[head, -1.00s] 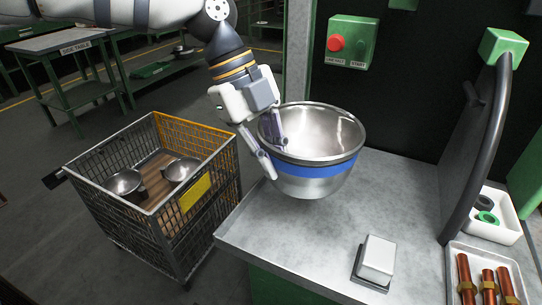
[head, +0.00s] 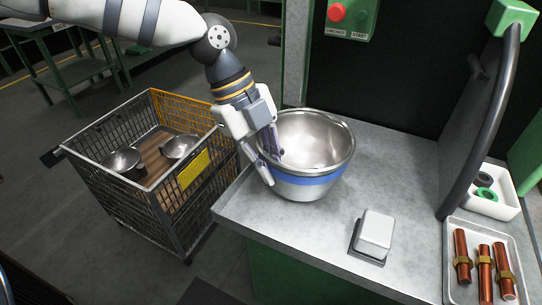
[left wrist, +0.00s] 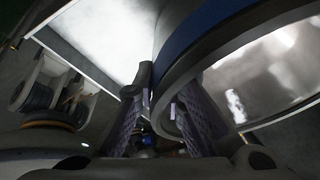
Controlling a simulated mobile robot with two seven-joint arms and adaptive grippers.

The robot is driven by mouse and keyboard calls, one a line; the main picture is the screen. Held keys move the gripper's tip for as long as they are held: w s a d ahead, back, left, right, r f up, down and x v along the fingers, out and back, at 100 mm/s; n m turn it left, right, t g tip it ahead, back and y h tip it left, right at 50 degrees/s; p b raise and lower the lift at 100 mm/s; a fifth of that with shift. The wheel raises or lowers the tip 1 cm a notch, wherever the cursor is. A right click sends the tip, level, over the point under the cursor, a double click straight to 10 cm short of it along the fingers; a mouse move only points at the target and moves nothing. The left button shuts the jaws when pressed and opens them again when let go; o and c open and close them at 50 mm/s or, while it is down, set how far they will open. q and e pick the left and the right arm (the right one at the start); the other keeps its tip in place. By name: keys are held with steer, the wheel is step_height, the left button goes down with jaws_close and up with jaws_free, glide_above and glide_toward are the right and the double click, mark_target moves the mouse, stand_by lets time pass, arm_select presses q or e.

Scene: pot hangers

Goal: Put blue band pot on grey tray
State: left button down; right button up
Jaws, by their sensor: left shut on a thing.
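The blue band pot (head: 309,181) is a large shiny metal bowl with a blue stripe around its outside, in the middle of the head view, upright or nearly so. My left gripper (head: 268,164) is shut on its left rim, one finger inside and one outside. The wrist view shows the fingers (left wrist: 160,122) on either side of the rim, with the blue band (left wrist: 196,30) close by. The pot is over the left part of the grey counter; I cannot tell whether its base touches. A light grey tray (head: 456,291) holds copper pipes at the lower right. My right gripper is out of view.
A white block on a dark base (head: 375,233) sits on the counter (head: 290,228) right of the pot. A wire cart (head: 150,190) with two bowls stands left. A dark curved panel (head: 478,130) and a white bin (head: 500,205) are at right.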

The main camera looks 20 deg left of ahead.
arm_select(q)
steer(key=shift+f, duration=0.55)
stand_by(0.7)
steer(key=c, duration=1.6)
jaws_free()
steer(key=shift+f, duration=0.1)
steer(key=v, duration=1.2)
